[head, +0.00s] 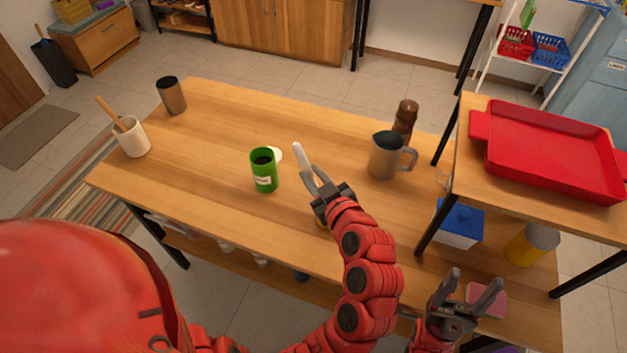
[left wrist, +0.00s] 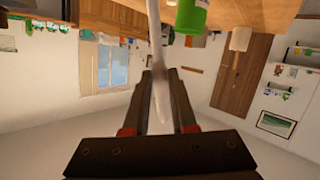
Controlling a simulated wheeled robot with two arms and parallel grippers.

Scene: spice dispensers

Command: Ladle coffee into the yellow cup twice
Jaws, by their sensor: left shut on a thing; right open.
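My left gripper (head: 314,178) is shut on a white spoon-like ladle (head: 299,155), which points up and away over the table. The ladle (left wrist: 157,65) also shows between the fingers in the left wrist view. A green canister (head: 264,176) with dark contents and a label stands upright just left of the gripper; it also shows at the top of the left wrist view (left wrist: 191,17). My right gripper (head: 467,287) is open and empty at the table's front right.
A grey pitcher (head: 385,157) and brown grinder (head: 405,116) stand to the right. A white crock (head: 131,138) and dark tumbler (head: 171,96) stand left. A raised shelf with a red tray (head: 543,150) bounds the right.

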